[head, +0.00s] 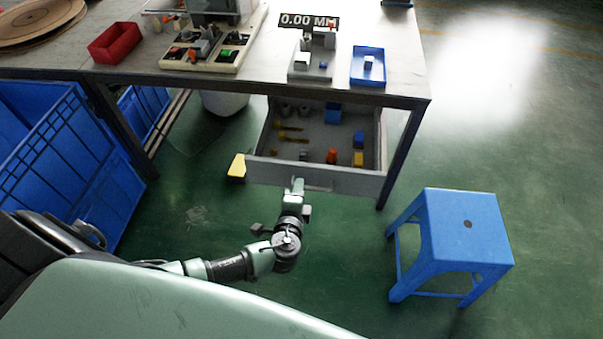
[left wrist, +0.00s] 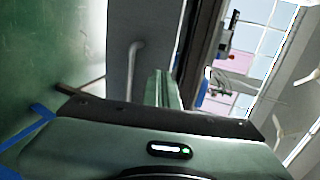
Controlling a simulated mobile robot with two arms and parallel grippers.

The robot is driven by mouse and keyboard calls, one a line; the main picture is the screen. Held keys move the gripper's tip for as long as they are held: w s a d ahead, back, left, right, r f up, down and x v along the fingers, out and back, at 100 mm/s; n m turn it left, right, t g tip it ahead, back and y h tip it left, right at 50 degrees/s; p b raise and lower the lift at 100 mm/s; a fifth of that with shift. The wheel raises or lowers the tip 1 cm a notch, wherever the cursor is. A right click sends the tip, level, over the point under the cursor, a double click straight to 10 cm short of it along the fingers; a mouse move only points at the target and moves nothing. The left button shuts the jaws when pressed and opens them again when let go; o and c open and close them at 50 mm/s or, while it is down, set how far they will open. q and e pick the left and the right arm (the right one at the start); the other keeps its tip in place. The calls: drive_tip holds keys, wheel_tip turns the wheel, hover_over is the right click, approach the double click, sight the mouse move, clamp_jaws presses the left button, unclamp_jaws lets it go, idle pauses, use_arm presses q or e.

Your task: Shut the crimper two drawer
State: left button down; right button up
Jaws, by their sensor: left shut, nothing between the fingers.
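The grey drawer (head: 348,181) under the workbench stands open, pulled out toward me, with several small parts and tools inside. No label on it is readable. A thin bar handle (head: 318,189) is on its front; it also shows in the left wrist view (left wrist: 134,68) beside the fingers. My left gripper (head: 297,186) is shut and empty, at the drawer front, just left of the handle's middle. In the left wrist view its fingers (left wrist: 163,90) point at the grey front panel (left wrist: 150,30). I cannot tell whether they touch it. My right gripper is not in view.
The workbench (head: 408,80) above carries a red bin (head: 115,42), a blue tray (head: 368,66) and fixtures. A blue stool (head: 455,235) stands on the right. Blue crates (head: 85,170) stand on the left. A yellow object (head: 237,167) is by the drawer's left front corner.

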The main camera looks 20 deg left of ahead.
sight(303, 168)
use_arm(q)
drive_tip(key=x, duration=0.2)
drive_tip(key=r+x, duration=0.1)
drive_tip(key=x, duration=0.1)
drive_tip(key=shift+w+a+p, duration=0.1)
drive_tip(key=shift+w+p, duration=0.25)
drive_tip(key=shift+w, duration=0.05)
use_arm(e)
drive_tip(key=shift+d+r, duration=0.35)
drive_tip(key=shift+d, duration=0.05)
use_arm(q)
drive_tip(key=shift+w, duration=0.1)
